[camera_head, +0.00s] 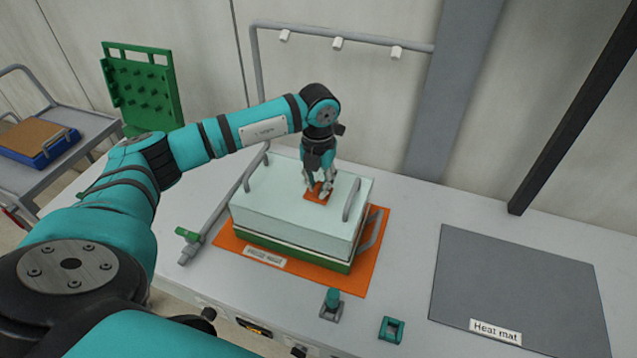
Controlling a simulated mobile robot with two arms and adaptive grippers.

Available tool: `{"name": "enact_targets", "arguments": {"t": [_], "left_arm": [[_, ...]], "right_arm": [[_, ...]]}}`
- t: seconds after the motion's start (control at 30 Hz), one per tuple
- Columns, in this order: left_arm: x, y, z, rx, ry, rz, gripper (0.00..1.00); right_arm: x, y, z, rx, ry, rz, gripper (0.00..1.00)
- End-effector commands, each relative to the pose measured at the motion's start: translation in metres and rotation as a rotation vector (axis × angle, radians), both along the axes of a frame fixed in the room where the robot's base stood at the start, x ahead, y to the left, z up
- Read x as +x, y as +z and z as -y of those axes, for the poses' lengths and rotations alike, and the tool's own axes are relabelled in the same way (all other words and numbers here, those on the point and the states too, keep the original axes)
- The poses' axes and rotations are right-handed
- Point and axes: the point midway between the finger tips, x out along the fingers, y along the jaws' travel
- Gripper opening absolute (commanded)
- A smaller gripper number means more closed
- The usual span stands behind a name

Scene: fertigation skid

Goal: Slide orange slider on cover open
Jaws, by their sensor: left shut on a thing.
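The cover (290,213) is a pale, box-shaped lid with a grey handle at each side. It sits on a green base on an orange mat (368,271). The orange slider (313,195) is a small piece on top of the cover, partly hidden by the fingers. My left gripper (318,190) reaches down from above and is shut on the orange slider. How far the slider is open cannot be told from here. My right gripper is not in view.
A grey heat mat (520,285) lies at the right. A grey pipe with a green valve handle (188,235) runs left of the cover. Small teal parts (391,329) stand at the front edge. A pipe frame with white nozzles (337,43) rises behind.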

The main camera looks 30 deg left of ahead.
Motion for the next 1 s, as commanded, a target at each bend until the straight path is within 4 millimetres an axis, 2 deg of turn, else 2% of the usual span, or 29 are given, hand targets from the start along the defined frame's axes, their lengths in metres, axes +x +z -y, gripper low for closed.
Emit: {"name": "enact_targets", "arguments": {"t": [0.33, 0.67, 0.7, 0.83, 0.87, 1.0], "left_arm": [[-0.013, -0.002, -0.056, 0.001, 0.004, 0.002, 0.00], [-0.014, 0.001, -0.060, -0.001, 0.001, 0.001, 0.00], [-0.014, 0.001, -0.060, 0.000, 0.001, 0.001, 0.18], [-0.014, 0.001, -0.060, 0.000, 0.001, 0.001, 0.35], [-0.014, 0.001, -0.060, 0.000, 0.001, 0.001, 0.38], [-0.014, 0.000, -0.060, 0.000, 0.001, 0.001, 0.38]], "right_arm": [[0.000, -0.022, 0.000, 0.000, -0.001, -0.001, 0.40], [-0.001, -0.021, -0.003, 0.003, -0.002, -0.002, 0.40], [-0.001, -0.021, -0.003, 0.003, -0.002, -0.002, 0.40], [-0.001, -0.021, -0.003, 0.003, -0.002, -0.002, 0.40], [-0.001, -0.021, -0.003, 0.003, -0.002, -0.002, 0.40], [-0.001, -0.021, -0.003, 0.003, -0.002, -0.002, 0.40]]}}
